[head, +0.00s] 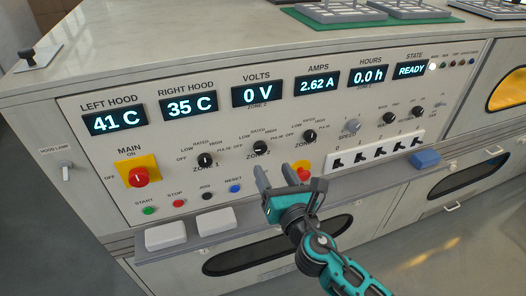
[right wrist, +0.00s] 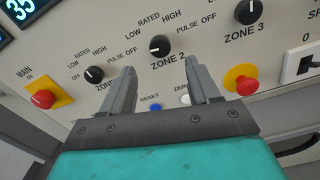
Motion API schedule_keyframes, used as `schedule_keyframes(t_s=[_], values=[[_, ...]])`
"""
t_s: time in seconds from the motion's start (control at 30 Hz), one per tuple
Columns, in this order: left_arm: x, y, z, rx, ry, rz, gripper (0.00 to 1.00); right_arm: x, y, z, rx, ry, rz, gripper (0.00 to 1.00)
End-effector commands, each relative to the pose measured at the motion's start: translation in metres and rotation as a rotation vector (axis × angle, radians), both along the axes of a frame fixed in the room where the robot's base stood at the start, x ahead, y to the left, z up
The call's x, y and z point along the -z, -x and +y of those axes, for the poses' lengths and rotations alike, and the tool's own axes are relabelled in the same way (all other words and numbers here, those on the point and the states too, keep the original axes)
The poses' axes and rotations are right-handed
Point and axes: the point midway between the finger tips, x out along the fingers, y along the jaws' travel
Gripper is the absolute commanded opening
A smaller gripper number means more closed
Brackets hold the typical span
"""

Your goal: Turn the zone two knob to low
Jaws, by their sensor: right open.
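The zone two knob (head: 260,147) is a round black knob on the sloped panel, between the zone one and zone three knobs. It also shows in the right wrist view (right wrist: 159,46), above its ZONE 2 label. Its small pale mark appears to face left, toward OFF; LOW is printed up and left of it. My right gripper (head: 274,170) is open and empty in front of the panel, just below the knob. In the right wrist view its fingers (right wrist: 161,75) are spread, with the knob beyond the gap and apart from them. My left gripper is out of view.
The zone one knob (head: 205,160) and zone three knob (head: 309,136) flank it. A red button on yellow (right wrist: 241,80) is close to the right finger. A row of black switches (head: 375,150) lies right. White blocks (head: 166,236) and a blue block (head: 426,159) rest on the ledge.

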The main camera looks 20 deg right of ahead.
Motion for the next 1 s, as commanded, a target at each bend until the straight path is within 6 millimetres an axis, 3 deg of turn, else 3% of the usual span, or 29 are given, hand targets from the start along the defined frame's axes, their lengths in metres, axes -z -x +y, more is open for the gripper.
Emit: schedule_keyframes(t_s=[0.2,0.4,0.8,1.0], values=[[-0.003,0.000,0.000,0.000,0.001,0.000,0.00,-0.001,-0.043,0.002,0.000,0.000,-0.002,0.61],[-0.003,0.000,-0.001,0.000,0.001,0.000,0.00,0.000,-0.066,0.002,0.001,0.000,0.000,0.61],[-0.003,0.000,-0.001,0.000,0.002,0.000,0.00,0.001,-0.072,0.003,0.000,-0.001,0.001,0.61],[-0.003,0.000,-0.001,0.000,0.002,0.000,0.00,0.000,-0.072,0.003,0.000,-0.001,0.001,0.43]])
